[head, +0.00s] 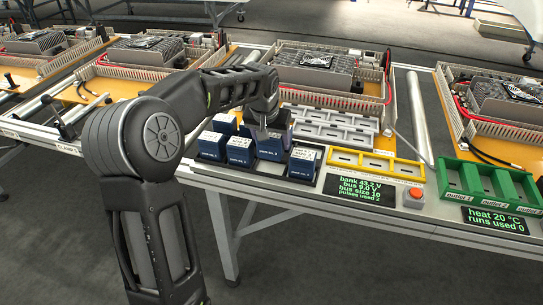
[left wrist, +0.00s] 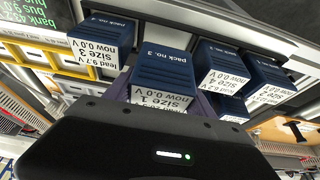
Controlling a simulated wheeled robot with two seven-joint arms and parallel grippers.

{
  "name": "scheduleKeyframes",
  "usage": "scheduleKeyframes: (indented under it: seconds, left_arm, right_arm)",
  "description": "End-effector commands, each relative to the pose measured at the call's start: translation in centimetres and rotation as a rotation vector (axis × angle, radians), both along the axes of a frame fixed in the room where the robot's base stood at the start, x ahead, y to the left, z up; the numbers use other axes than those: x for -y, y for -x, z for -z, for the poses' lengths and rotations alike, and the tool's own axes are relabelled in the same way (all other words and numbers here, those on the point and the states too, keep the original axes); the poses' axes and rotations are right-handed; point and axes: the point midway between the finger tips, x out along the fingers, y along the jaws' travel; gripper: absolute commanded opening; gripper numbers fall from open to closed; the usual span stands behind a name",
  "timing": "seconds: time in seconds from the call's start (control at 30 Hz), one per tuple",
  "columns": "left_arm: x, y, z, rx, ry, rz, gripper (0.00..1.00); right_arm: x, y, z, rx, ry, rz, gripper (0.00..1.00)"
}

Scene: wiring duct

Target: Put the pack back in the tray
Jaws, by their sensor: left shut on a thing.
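My left gripper (head: 268,128) points down from its arm and is shut on a dark blue pack labelled pack no. 3 (head: 269,154). In the left wrist view this pack (left wrist: 163,70) shows a white label reading size 1, now 0.0 V. My right gripper is not in view.
A yellow slotted frame (head: 345,152) and a grey slotted block (head: 328,116) lie right of and behind the packs. A display (head: 359,188), a red button (head: 413,194) and a green holder (head: 487,180) stand farther right. Ducted panels line the back.

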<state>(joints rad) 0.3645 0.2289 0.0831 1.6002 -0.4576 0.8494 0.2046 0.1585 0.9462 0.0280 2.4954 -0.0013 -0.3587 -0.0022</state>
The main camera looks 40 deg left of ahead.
Motion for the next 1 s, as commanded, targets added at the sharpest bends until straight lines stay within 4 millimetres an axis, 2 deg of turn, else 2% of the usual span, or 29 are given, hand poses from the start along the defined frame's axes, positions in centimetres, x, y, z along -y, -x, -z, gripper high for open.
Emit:
scheduleKeyframes:
  seconds: [0.33,0.63,1.0]
  left_arm:
    - [0.0,0.0,0.3,0.002,-0.001,0.0,0.03]
    - [0.0,0.0,4.6,0.001,-0.001,0.001,0.03]
    - [0.0,-0.1,5.2,0.004,-0.002,0.001,0.03]
  right_arm:
    - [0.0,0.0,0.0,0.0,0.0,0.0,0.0]
    - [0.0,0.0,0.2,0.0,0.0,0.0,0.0]
    - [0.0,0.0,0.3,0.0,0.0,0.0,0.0]
